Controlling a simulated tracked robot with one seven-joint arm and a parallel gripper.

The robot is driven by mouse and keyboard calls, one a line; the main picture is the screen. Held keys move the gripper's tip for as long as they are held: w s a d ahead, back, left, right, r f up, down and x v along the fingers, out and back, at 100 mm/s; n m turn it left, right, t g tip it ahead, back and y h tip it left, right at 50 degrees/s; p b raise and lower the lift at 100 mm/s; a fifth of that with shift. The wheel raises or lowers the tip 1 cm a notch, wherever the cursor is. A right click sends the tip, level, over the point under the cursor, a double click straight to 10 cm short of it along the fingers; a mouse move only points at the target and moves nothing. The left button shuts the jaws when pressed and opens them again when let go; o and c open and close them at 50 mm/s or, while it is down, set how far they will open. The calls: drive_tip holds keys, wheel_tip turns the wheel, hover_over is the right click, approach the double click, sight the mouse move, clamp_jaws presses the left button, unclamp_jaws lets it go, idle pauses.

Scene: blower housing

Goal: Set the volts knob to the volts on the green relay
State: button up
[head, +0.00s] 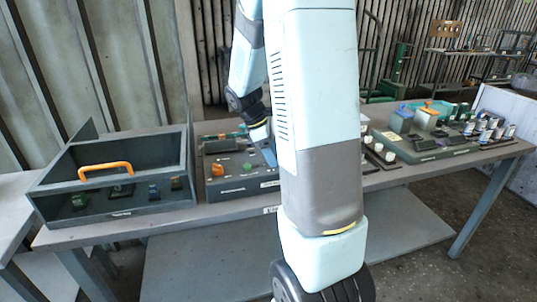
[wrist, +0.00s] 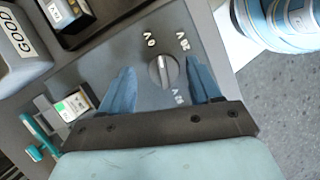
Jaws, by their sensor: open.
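The volts knob (wrist: 165,72), a small round grey knob with a pale pointer line, sits on the grey panel in the wrist view. Volt marks are printed around it; one reads 0 V, the others are hard to read. My gripper (wrist: 160,66) is open, with one blue finger on each side of the knob; I cannot tell whether they touch it. A green block (head: 80,201), perhaps the green relay, lies in the dark open-fronted box at left in the head view. Its volts marking is too small to read.
The dark box (head: 60,178) has an orange handle (head: 105,169). The control panel (head: 232,188) carries an orange knob (head: 217,170) and a green button (head: 247,167). In the wrist view, a teal lever (wrist: 40,136) stands at left. More equipment (head: 425,148) fills the bench's right side.

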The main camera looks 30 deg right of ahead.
drive_tip(key=v, duration=1.3)
drive_tip(key=shift+r, duration=0.3)
drive_tip(key=shift+a, duration=0.2)
